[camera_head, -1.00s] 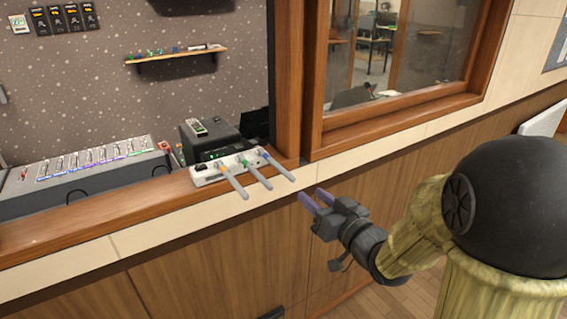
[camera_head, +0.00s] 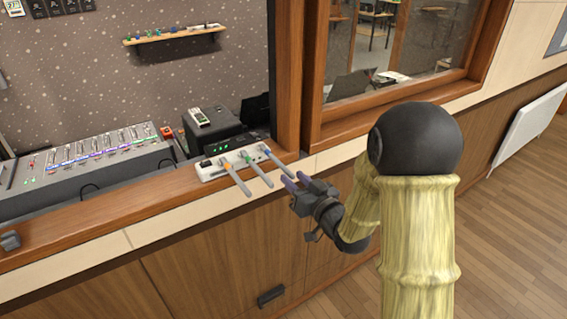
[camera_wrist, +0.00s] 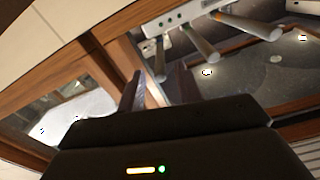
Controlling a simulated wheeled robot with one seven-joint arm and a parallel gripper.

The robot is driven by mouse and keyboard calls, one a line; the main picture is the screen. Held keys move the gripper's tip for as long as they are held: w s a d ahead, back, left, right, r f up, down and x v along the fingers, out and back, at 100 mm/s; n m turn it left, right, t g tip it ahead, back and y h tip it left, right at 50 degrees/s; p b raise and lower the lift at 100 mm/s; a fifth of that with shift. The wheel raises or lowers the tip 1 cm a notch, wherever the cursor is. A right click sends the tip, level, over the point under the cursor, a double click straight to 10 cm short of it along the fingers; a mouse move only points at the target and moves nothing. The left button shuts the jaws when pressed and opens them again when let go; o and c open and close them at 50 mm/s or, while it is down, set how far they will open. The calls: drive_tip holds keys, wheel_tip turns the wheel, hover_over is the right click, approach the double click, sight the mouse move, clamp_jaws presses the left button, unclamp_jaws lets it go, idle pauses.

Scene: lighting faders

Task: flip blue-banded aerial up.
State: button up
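The blue-banded aerial (camera_head: 281,165) is the rightmost of three grey rods on a small white unit (camera_head: 208,172) on the wooden ledge. It lies tipped down, sticking out over the ledge's front edge; its blue band sits near its base. My gripper (camera_head: 296,182) is open and empty, its purple-grey fingers close to the free end of this aerial. In the wrist view, the leftmost rod (camera_wrist: 158,60) appears to be this aerial; its end shows between the open fingertips (camera_wrist: 158,80). I cannot tell whether they touch.
The green-banded aerial (camera_head: 259,173) and orange-banded aerial (camera_head: 238,180) lie tipped down to the left, close by. A window post (camera_head: 288,75) rises behind the unit. A mixing desk (camera_head: 90,155) stands beyond the ledge. The floor on the right is clear.

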sight(284, 166)
drive_tip(key=p+x, duration=0.1)
drive_tip(key=x, duration=0.5)
drive_tip(key=shift+p, duration=0.3)
clamp_jaws()
